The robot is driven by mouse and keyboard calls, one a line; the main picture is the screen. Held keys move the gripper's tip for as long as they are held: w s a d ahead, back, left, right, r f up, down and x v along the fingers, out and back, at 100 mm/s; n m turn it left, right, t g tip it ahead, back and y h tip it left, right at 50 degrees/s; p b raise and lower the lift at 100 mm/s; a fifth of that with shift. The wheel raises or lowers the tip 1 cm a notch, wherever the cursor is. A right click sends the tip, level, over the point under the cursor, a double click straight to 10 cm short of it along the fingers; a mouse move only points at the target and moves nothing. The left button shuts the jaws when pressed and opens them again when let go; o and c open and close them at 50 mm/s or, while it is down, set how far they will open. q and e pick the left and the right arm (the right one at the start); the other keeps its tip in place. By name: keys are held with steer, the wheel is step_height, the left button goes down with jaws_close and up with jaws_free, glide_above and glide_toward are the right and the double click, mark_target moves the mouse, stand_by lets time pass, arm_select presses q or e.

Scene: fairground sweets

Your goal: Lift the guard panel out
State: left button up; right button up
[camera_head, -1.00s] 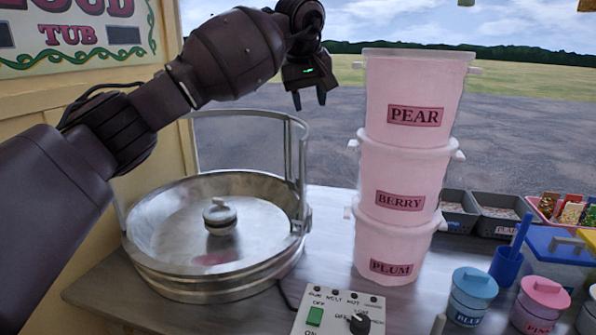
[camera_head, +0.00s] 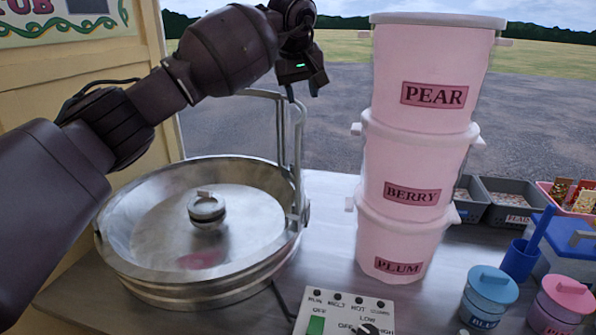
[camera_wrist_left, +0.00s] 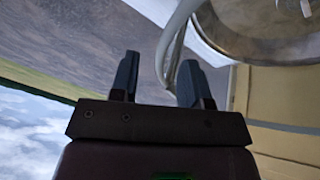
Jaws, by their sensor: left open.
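The guard panel (camera_head: 299,150) appears to be the bent metal-tube frame standing upright at the right and back rim of the round metal pan (camera_head: 200,277). Any clear sheet inside the frame is hard to make out. My left gripper (camera_head: 302,94) is open and empty, fingers pointing down, by the frame's upper right corner. In the left wrist view the guard panel's tube (camera_wrist_left: 168,45) passes close to the open fingers of the left gripper (camera_wrist_left: 159,68); I cannot tell whether it lies between them. My right gripper is not in view.
Pink tubs (camera_head: 412,185) are stacked tall to the right of the pan. A control box (camera_head: 345,312) stands in front. Blue (camera_head: 489,293) and pink (camera_head: 560,300) lidded jars and grey trays (camera_head: 510,205) sit at right. A yellow wall (camera_head: 125,60) stands behind left.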

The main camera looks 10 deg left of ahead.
mark_target(301, 106)
arm_select(q)
steer(key=x, duration=0.5)
steer(key=shift+a+b, duration=0.25)
steer(key=shift+b, duration=0.15)
steer(key=shift+c, duration=0.3)
jaws_close()
